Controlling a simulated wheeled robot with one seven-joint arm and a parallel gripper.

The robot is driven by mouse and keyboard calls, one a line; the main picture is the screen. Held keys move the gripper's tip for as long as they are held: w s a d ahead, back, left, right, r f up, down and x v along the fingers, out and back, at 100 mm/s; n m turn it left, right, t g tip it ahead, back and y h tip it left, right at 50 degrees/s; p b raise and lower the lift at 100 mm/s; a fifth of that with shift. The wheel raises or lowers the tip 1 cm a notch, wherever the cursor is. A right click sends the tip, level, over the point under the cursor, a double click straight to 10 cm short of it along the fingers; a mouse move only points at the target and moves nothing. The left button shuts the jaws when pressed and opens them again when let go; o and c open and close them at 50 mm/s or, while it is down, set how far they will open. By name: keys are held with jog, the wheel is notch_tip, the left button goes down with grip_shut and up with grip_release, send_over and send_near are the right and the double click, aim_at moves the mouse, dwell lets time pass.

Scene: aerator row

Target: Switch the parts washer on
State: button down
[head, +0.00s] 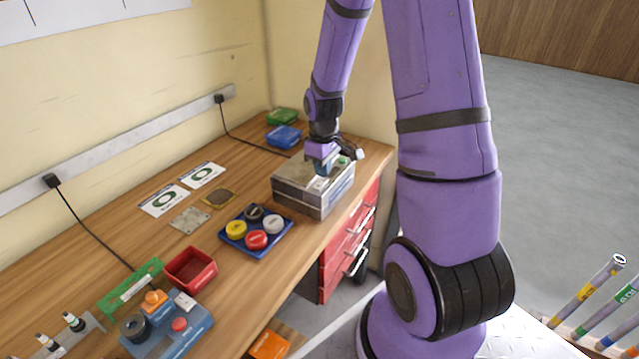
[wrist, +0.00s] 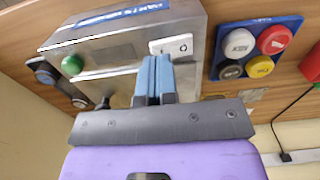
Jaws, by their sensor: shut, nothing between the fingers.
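The parts washer is a grey metal box (head: 297,198) on the wooden bench, below my arm in the head view. In the wrist view the metal box (wrist: 110,58) shows a blue label strip, a green button (wrist: 72,65) and a white rocker switch (wrist: 178,44) with a round mark on its right half. My gripper (wrist: 155,62) has its blue fingers together and empty, with the tips just below the switch in the picture. I cannot tell whether they touch it or which way the rocker is tipped. In the head view my gripper (head: 323,168) is over the box top.
A blue tray (head: 263,243) with several coloured round caps sits left of the box. A red bin (head: 190,270) and a blue button station (head: 190,335) are nearer. Blue (head: 283,137) and green (head: 282,116) items lie behind. Red drawers (head: 345,240) are under the bench.

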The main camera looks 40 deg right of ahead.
jog(key=shift+f, duration=0.9)
dwell(0.5)
jog(key=shift+r, duration=3.5)
jog(key=shift+a+r, duration=0.15)
jog(key=shift+r, duration=0.25)
notch_tip(320, 180, up, 8)
jog(key=m+t, duration=0.1)
send_over(322, 181)
jog(key=s+a, duration=0.3)
jog(key=a, duration=0.1)
jog(key=s+a+r+m+t, duration=0.25)
jog(key=s+a+r, duration=0.45)
jog(key=s+r, duration=0.4)
jog(key=s+a+r+t, duration=0.1)
jog(key=s+a+r, duration=0.2)
jog(key=s, duration=0.4)
jog(key=shift+r+t, duration=0.35)
jog(key=shift+r, duration=0.2)
